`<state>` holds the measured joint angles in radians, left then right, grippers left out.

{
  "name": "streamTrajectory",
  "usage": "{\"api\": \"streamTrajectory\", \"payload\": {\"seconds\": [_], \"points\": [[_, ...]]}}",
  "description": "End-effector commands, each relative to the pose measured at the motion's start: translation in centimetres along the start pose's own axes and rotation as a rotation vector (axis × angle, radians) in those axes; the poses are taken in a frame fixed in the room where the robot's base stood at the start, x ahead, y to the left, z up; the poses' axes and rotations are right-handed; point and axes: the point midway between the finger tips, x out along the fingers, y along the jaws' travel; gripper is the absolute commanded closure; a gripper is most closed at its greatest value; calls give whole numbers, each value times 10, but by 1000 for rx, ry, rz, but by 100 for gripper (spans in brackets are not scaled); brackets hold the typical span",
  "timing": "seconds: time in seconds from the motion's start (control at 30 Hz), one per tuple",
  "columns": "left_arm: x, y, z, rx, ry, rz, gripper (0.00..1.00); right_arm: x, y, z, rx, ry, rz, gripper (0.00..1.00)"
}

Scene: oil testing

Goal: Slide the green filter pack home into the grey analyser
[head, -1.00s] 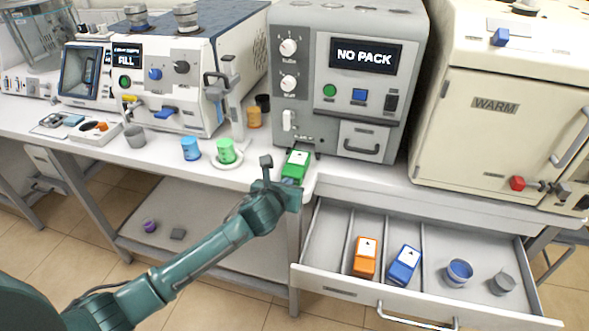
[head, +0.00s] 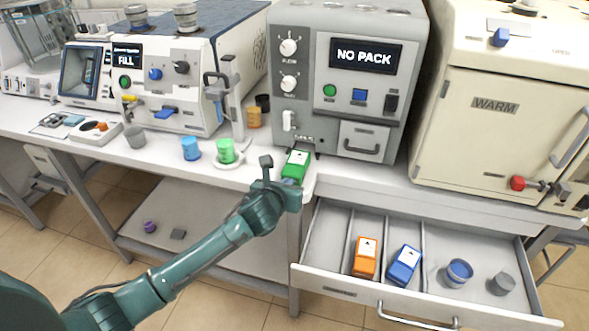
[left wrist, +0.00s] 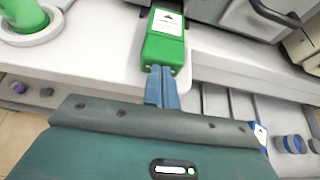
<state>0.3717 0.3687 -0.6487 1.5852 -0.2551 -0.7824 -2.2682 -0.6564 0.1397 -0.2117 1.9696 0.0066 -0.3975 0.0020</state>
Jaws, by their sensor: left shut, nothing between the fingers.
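The green filter pack (head: 296,165) lies on the white bench top at the front of the grey analyser (head: 345,75), whose display reads "NO PACK". The pack also shows in the left wrist view (left wrist: 164,40), its white arrow label up and its far end close to the analyser's lower front. Whether that end is inside the slot I cannot tell. My left gripper (left wrist: 163,85) is shut and empty, its blue fingertips at the near end of the pack, touching it or nearly so. In the head view it is partly hidden behind its own wrist. My right gripper is not in view.
An open drawer (head: 335,290) below the bench holds an orange pack (head: 365,257), a blue pack (head: 404,264) and two cups. A green cup (head: 226,151) on a saucer and a blue cup (head: 190,148) stand left of the green pack. A cream oven (head: 495,110) stands at right.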

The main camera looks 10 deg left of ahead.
Motion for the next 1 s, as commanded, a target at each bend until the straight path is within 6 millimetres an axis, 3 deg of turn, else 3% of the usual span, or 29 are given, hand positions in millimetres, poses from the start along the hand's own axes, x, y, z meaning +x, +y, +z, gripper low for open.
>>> {"api": "streamTrajectory", "payload": {"seconds": [0.47, 1.0], "points": [[1, 0, 1, 0, 0, 0, 100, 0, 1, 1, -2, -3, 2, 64], [16, 0, 7, -1, 0, 0, 100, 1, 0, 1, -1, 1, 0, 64]]}}
